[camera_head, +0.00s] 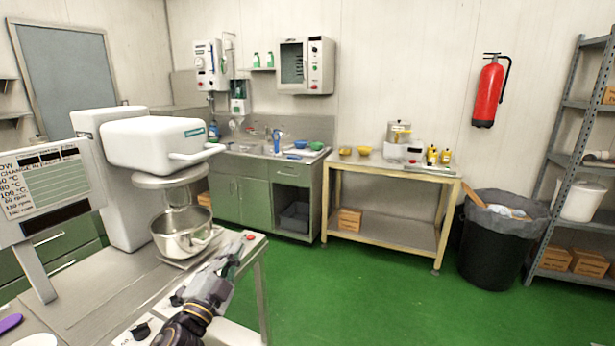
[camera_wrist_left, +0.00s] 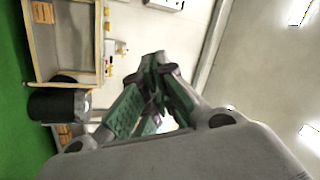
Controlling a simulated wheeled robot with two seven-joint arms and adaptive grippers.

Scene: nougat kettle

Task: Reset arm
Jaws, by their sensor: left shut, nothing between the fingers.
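My left gripper (camera_head: 232,258) comes in from the bottom of the head view and reaches over the front edge of the machine's bench. Its fingers (camera_wrist_left: 158,68) are shut and empty in the left wrist view, with their tips together. Beside it stands the white mixing machine (camera_head: 150,145) with a steel kettle (camera_head: 185,232) under its head. In the head view the gripper is just right of and below the kettle; I cannot tell whether they touch. My right gripper is in neither view.
A red button (camera_head: 250,237) sits on the bench by the gripper. A sign (camera_head: 50,185) stands at the left. A yellow-framed table (camera_head: 345,170), a black bin (camera_head: 497,245) and a shelf rack (camera_head: 567,165) stand farther back. The green floor (camera_head: 370,300) is clear.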

